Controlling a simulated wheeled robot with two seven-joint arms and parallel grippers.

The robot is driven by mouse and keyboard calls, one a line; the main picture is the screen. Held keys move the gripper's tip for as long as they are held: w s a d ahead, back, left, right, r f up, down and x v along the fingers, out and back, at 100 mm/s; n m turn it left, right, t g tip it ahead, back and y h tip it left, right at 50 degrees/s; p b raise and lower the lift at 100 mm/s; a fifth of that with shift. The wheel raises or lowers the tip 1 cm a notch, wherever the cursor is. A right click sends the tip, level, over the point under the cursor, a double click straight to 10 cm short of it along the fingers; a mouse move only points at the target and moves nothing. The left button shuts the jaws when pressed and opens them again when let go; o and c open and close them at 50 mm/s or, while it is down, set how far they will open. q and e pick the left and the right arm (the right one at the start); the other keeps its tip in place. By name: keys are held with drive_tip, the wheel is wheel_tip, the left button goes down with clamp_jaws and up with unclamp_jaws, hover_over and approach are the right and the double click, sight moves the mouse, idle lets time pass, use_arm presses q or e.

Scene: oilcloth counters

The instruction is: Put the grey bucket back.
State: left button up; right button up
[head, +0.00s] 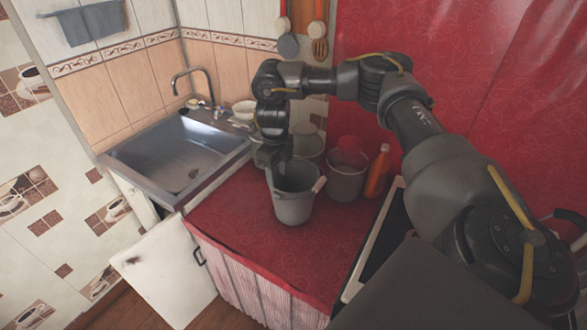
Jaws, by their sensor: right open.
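My right gripper (271,163) points down at the bucket's back-left rim in the head view. It is open; whether a finger touches the rim or reaches inside cannot be told. My arm hides part of the area behind the bucket. My left gripper is not in view.
A second greyish bucket (345,183) with a red item at its top stands close at the right, beside an orange bottle (378,171). A pale pot (307,146) stands behind. A metal sink (178,160) lies left; a cabinet door (165,275) hangs open below. Counter left of the bucket is clear.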

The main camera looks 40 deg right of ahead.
sight(278, 192)
drive_tip(key=shift+f, duration=1.35)
wheel_tip(278, 192, down, 4)
drive_tip(key=shift+f+p, duration=0.2)
drive_tip(key=shift+p, duration=0.75)
drive_tip(key=shift+f, duration=0.4)
clamp_jaws()
